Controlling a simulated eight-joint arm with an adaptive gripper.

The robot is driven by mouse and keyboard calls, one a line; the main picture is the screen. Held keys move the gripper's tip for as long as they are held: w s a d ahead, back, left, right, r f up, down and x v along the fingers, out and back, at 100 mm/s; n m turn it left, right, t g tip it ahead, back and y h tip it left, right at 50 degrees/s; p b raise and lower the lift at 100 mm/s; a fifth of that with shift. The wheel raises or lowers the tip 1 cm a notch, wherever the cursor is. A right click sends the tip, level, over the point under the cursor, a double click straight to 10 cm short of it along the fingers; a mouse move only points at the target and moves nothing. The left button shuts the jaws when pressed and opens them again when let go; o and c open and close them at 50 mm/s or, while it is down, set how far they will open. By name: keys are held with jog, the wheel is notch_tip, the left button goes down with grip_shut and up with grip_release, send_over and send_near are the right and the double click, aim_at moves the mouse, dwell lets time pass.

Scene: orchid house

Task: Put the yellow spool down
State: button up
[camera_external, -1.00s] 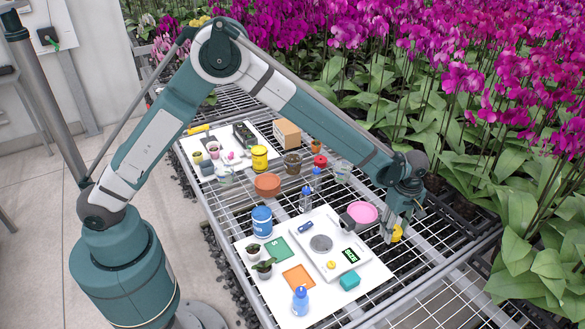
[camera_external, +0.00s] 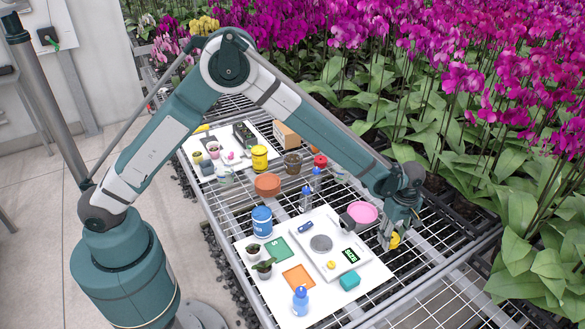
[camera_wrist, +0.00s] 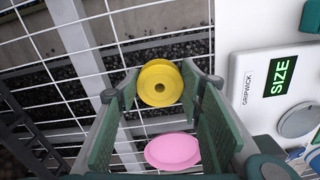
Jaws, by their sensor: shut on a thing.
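The yellow spool (camera_wrist: 160,83) is between the two fingers of my gripper (camera_wrist: 158,88), near the fingertips, in the wrist view. It also shows at the end of my gripper (camera_external: 390,240) in the external view (camera_external: 394,241). My gripper is shut on it. Behind the spool in the wrist view is the open wire mesh of the bench (camera_wrist: 60,45). The spool is close to the mesh at the right of the white board, but I cannot tell whether it touches the mesh.
A pink dish (camera_external: 362,213) is just left of my gripper and also shows between the fingers in the wrist view (camera_wrist: 173,151). A white scale (camera_wrist: 275,85) with a SIZE display is beside it. A teal block (camera_external: 350,281) lies on the white board (camera_external: 330,306). Orchids (camera_external: 520,200) crowd the right edge.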

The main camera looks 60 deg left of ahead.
aim_at(392, 238)
jog(key=shift+f, duration=0.15)
jog(key=o, duration=0.8)
jog(key=shift+r, duration=0.2)
notch_tip(392, 238, up, 12)
jog(key=shift+p, duration=0.9)
